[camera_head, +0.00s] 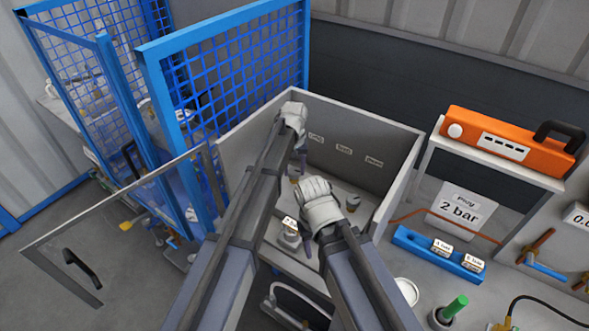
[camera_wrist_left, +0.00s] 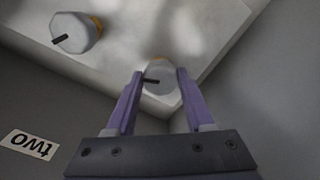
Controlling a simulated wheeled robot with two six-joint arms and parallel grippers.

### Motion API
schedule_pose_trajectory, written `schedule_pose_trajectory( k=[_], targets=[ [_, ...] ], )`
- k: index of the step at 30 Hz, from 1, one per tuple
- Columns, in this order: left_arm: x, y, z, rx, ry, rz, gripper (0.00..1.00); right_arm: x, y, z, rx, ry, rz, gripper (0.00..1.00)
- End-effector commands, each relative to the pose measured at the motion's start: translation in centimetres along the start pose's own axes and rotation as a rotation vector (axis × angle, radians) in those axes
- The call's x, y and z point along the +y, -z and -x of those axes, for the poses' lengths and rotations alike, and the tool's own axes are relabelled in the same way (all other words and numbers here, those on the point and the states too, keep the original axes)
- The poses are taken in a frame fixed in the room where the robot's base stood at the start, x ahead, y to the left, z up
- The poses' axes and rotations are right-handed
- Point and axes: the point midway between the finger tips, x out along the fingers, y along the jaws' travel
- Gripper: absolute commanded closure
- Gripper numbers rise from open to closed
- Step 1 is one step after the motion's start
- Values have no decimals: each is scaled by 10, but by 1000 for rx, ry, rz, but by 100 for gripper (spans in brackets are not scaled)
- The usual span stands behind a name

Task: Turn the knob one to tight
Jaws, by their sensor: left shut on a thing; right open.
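My left gripper (camera_head: 300,168) reaches down into the back left corner of an open grey box (camera_head: 405,190). Its purple fingers are shut on a pale faceted knob with a dark pointer; this corner knob (camera_wrist_left: 160,85) sits between the fingertips in the left wrist view and is mostly hidden in the head view. A second similar knob (camera_wrist_left: 75,32) stands apart from it; it also shows in the head view (camera_head: 352,202). A "two" label (camera_wrist_left: 28,147) is upside down in the left wrist view. My right gripper (camera_head: 308,250) is open, lower in the picture, near the box's front.
Small wall labels (camera_head: 344,149) are too small to read from the head. A labelled fitting (camera_head: 288,238) stands beside my right gripper. A clear door (camera_head: 120,225) hangs open at left by blue mesh fencing (camera_head: 235,75). An orange case (camera_head: 510,142) sits on a shelf at right.

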Motion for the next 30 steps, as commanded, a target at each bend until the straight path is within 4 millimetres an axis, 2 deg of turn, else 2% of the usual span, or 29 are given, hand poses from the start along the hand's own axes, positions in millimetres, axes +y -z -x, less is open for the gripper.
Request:
schedule_pose_trajectory(
  k=[6,15,30],
  targets=[
    [-1,0,0,0,0,-168,100,0,0,0,0,0,0,50],
    [-1,0,0,0,0,-321,100,0,0,0,0,0,0,50],
    [-1,0,0,0,0,-385,100,0,0,0,0,0,0,50]
  ],
)
